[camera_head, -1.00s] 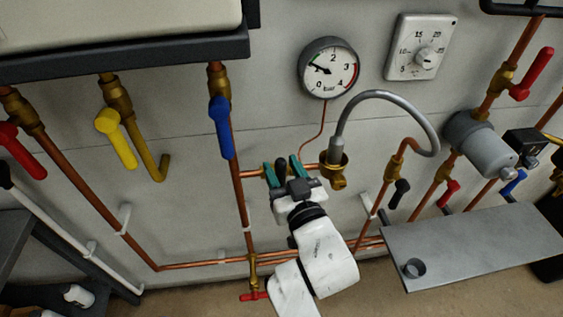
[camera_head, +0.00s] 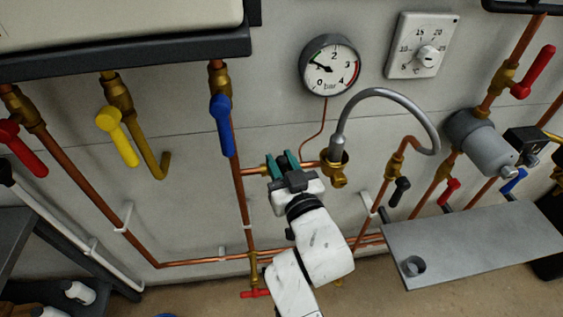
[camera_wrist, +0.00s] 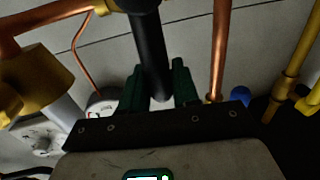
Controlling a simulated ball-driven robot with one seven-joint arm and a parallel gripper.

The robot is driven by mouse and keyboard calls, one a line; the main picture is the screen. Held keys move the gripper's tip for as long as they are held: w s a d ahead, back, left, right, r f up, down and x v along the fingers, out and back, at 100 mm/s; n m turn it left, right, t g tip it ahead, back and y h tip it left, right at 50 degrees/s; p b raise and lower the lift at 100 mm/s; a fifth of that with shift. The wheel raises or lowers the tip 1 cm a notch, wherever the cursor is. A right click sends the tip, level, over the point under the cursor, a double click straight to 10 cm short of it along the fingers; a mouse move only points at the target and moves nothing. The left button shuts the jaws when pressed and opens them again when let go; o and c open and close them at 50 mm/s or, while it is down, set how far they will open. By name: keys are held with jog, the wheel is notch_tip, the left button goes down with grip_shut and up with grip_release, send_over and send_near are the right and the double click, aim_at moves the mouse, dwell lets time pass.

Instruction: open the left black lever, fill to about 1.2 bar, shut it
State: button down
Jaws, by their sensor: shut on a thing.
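The left black lever (camera_wrist: 150,55) stands between the two green fingers of my gripper (camera_wrist: 160,88) in the wrist view, and the fingers are shut on it. In the head view my gripper (camera_head: 284,166) is at the brass valve on the short copper pipe, left of the grey hose's brass fitting (camera_head: 334,170). There the gripper largely hides the lever. The pressure gauge (camera_head: 330,66) is on the wall above. Its black needle points to the upper left, around the 1 mark; the exact reading is too small to tell.
A blue lever (camera_head: 222,125) hangs on the pipe to the left. The grey hose (camera_head: 405,105) arches right of my gripper. Another black lever (camera_head: 399,191) and a red lever (camera_head: 449,191) are further right. A grey shelf (camera_head: 470,245) juts out at lower right.

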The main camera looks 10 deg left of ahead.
dwell(0.4)
jog(key=shift+s+a+f+n+g+h, duration=0.15)
jog(key=shift+a+n, duration=0.45)
jog(key=shift+n, duration=0.3)
jog(key=shift+s+a+f+n+g+h, duration=0.1)
jog(key=shift+s+a+f+n, duration=0.1)
jog(key=shift+a+n, duration=0.55)
jog(key=shift+s+a+f+n+g+h, duration=0.15)
jog(key=shift+a+n, duration=0.3)
jog(key=shift+n, duration=0.6)
jog(key=c, duration=1)
grip_release()
jog(key=shift+s, duration=0.1)
jog(key=b+v, duration=0.1)
jog(key=v, duration=0.9)
jog(key=shift+s+d, duration=0.1)
jog(key=shift+s, duration=0.2)
